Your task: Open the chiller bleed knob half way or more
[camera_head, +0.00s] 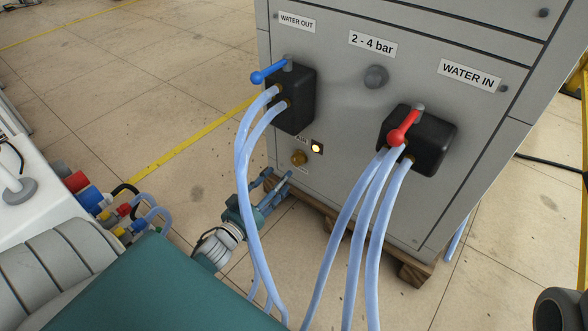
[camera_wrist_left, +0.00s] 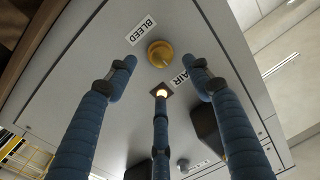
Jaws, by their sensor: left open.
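The bleed knob (camera_head: 299,158) is a small round brass knob low on the left of the grey cabinet front. In the left wrist view the knob (camera_wrist_left: 159,53) is near the top centre, beside the "BLEED" label (camera_wrist_left: 141,30). My left gripper (camera_head: 278,181) is in front of the cabinet, just below and left of the knob. In the left wrist view its three blue fingers (camera_wrist_left: 160,76) are spread open and empty. The knob shows beyond the fingertips, between the two outer ones, and no finger visibly touches it.
A lit lamp (camera_head: 316,148) sits right of the knob. Above are a black block with a blue lever (camera_head: 269,72) and, to the right, one with a red lever (camera_head: 405,128). Blue hoses (camera_head: 247,180) hang close to my left gripper. The floor (camera_head: 140,110) left of the cabinet is clear.

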